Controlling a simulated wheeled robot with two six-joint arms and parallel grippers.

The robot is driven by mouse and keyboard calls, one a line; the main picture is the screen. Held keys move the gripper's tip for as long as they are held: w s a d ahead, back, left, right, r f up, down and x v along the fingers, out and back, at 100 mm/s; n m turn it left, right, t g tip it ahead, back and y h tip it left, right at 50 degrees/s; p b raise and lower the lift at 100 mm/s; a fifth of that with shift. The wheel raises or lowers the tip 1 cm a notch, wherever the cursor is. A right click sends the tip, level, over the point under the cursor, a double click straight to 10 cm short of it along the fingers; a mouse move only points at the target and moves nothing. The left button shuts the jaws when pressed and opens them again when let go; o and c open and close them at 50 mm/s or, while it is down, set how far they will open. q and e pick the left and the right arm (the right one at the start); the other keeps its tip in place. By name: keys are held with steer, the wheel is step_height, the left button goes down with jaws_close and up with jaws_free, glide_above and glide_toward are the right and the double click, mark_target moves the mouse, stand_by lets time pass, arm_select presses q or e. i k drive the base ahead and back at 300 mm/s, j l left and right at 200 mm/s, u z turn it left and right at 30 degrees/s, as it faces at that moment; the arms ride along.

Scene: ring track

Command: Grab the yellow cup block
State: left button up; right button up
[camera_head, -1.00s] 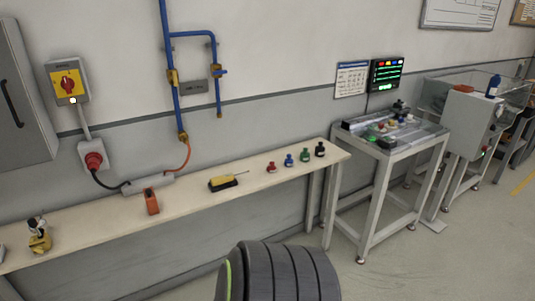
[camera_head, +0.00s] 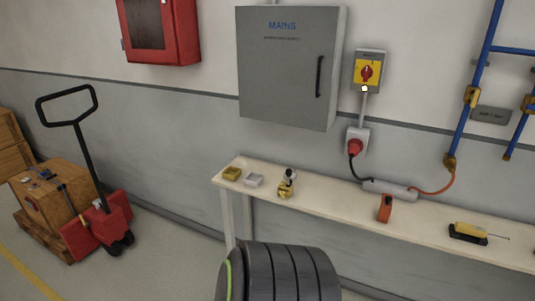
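A small yellow block (camera_head: 232,173) lies on the left end of the long pale bench. A light grey block (camera_head: 253,180) of similar size lies just to its right, close by. Whether the yellow block has a cup-like hollow is too small to tell. A yellow object with a dark and white top (camera_head: 286,184) stands further right on the bench. Neither of my grippers is in view.
The pale bench (camera_head: 335,205) runs along the wall, with an orange object (camera_head: 385,208) and a yellow-and-black tool (camera_head: 469,233) on it. A red pallet truck (camera_head: 105,215) and wooden crate (camera_head: 47,205) stand left. Floor between them is free.

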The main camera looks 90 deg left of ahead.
mark_target(232, 173)
steer(key=u, duration=3.1)
